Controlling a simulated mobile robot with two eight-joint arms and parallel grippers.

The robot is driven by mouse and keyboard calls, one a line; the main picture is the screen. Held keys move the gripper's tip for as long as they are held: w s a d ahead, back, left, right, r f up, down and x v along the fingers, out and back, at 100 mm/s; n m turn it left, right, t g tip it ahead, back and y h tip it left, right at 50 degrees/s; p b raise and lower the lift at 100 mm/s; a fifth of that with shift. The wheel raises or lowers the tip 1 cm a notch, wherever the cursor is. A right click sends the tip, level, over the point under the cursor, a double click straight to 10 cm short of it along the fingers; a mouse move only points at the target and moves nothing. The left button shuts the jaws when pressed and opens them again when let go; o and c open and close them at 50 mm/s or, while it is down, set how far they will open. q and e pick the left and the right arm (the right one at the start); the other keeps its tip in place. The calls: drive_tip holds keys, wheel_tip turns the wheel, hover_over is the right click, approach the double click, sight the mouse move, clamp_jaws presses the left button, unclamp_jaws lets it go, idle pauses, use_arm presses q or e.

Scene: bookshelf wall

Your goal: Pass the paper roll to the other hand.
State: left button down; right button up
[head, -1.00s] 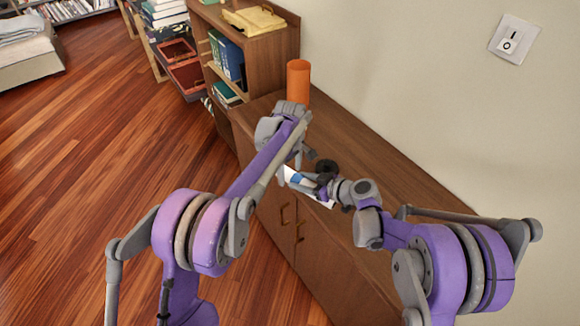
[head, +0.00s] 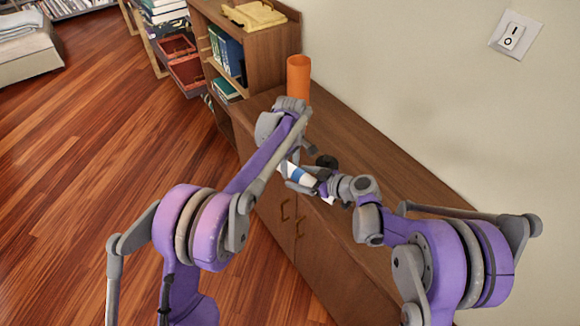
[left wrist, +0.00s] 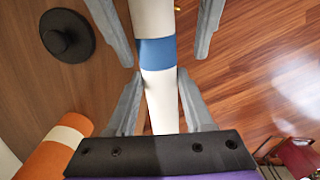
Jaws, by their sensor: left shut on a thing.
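The paper roll is a thin white cylinder with a blue band. It shows in the head view (head: 300,173), slanting between my two grippers over the cabinet's front edge, and runs down the middle of the left wrist view (left wrist: 158,95). My left gripper (left wrist: 160,85) reaches up from the bottom of the left wrist view and is shut on the roll's lower part. My right gripper (left wrist: 165,58) comes in from the top there, its fingers on either side of the roll near the blue band. A gap shows at its right finger, so it looks open.
The wooden cabinet top (head: 380,165) lies under and beside the grippers. An orange cylinder (head: 298,78) stands at its far end, close beyond my left wrist. A black round object (left wrist: 67,35) is on the cabinet. A bookshelf (head: 245,60) stands behind.

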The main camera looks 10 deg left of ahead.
drive_tip(key=v, duration=1.2)
drive_tip(key=s+d+m+h, duration=0.5)
drive_tip(key=s+d+m, duration=0.1)
drive_tip(key=s, duration=0.6)
drive_tip(key=s+d+m+g+h, duration=0.1)
drive_tip(key=s+d+m+h, duration=0.4)
drive_tip(key=s, duration=0.7)
drive_tip(key=shift+s+d+m+h, duration=0.3)
drive_tip(key=shift+d+m+h, duration=0.15)
drive_tip(key=shift+d, duration=0.25)
